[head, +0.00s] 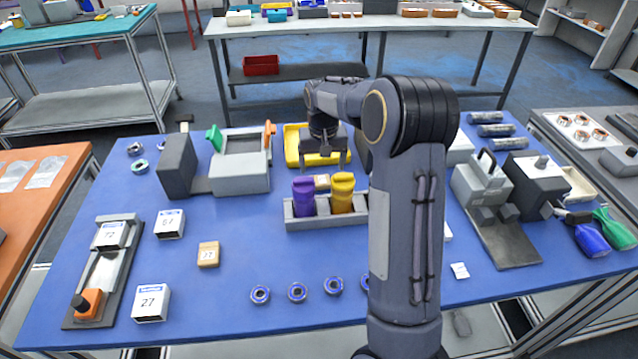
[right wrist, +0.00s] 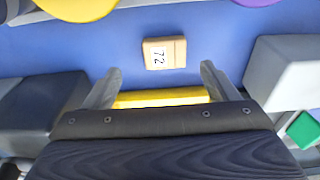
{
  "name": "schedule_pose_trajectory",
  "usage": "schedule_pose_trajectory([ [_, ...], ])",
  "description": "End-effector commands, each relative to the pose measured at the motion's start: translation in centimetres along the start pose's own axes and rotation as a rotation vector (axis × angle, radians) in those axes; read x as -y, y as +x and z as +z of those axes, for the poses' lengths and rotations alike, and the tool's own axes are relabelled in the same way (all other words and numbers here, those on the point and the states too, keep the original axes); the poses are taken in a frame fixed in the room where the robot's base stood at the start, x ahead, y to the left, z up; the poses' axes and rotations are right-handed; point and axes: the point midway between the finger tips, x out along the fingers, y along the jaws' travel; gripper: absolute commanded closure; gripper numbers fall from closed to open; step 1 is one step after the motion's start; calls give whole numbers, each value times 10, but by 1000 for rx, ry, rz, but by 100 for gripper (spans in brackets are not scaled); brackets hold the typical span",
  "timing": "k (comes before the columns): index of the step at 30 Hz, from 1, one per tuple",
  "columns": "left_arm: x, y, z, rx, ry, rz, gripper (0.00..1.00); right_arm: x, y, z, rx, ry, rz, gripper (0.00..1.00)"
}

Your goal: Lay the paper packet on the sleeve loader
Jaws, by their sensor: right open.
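A small tan paper packet marked 72 (right wrist: 164,53) lies flat on the blue table, partly visible in the head view (head: 322,181) behind the purple and yellow containers. My right gripper (head: 324,166) is over it, open and empty. In the right wrist view, its fingertips (right wrist: 160,70) are spread wider than the packet, which lies just beyond them, untouched. Another tan packet (head: 208,254) lies at the left front. A long grey device with an orange block and black knob (head: 90,303) at far left may be the sleeve loader; I cannot be sure. My left gripper is not visible.
A grey holder (head: 300,224) bears the purple container (head: 303,197) and yellow container (head: 343,193). A yellow bin (head: 292,146) stands behind the packet, a grey machine (head: 242,175) to its left. White boxes (head: 169,224) stand at left. Blue rings (head: 297,292) lie in front.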

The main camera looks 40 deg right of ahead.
Motion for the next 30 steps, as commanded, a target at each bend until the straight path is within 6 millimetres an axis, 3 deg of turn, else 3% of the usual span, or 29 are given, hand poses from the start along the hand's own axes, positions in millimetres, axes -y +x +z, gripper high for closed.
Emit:
schedule_pose_trajectory([
  [12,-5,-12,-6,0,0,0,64,6,54,-4,3,0,0,20],
  [21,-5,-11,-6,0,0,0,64,6,58,-4,-1,-1,-2,21],
  [30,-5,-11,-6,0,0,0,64,6,58,-4,0,-1,-2,61],
])
